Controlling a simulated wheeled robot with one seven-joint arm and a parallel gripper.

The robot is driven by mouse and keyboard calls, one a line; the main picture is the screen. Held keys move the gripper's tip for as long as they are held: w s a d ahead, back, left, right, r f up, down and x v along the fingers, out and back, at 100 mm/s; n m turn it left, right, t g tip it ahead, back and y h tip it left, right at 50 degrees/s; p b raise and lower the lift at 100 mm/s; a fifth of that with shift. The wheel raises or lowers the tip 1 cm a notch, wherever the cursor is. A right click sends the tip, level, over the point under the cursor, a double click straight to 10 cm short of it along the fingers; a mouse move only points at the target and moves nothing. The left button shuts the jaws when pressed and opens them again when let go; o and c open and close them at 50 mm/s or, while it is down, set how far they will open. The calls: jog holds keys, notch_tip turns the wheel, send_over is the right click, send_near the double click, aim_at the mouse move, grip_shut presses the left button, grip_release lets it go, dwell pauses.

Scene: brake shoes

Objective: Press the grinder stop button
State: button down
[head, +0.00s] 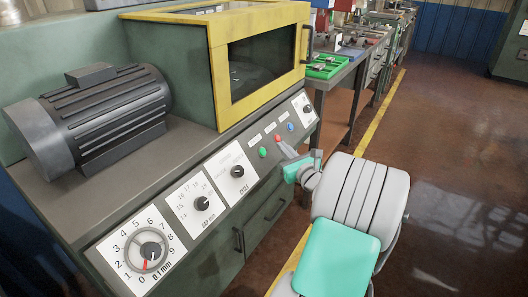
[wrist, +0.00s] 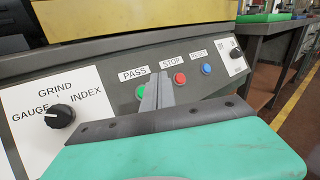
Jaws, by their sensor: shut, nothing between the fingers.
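The grinder's sloped front panel carries the red stop button (head: 278,138), in a row between a green and a blue button. In the wrist view the red button (wrist: 180,79) sits below the STOP label (wrist: 172,63), in full sight. My gripper (head: 284,148) is shut and empty, its fingers pointing at the panel. In the wrist view the fingertips (wrist: 158,76) appear between the green and red buttons, just left of the red one. I cannot tell whether the tips touch the panel.
Black knobs (head: 202,203) lie along the panel. The yellow-framed housing (head: 218,78) rises behind. The floor on the right is clear.

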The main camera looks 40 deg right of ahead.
jog(key=w+d+f, duration=0.2)
jog(key=w+d, duration=0.4)
jog(key=d, duration=0.2)
jog(key=shift+w+d+f+p, duration=0.15)
jog(key=shift+w+p, duration=0.05)
jog(key=shift+p, duration=0.2)
jog(key=shift+w+f, duration=0.1)
jog(key=shift+w, duration=0.1)
jog(key=shift+w+a+f, duration=0.25)
jog(key=shift+w+f, duration=0.1)
jog(key=shift+w, duration=0.05)
jog(key=shift+w+f, duration=0.1)
jog(key=shift+w, duration=0.05)
jog(key=shift+w+a+f, duration=0.1)
jog(key=shift+w+f, duration=0.1)
jog(key=shift+w, duration=0.05)
jog(key=s+d+r+p, duration=0.2)
jog(key=s+r+p, duration=0.2)
jog(key=s, duration=0.1)
jog(key=shift+s, duration=0.25)
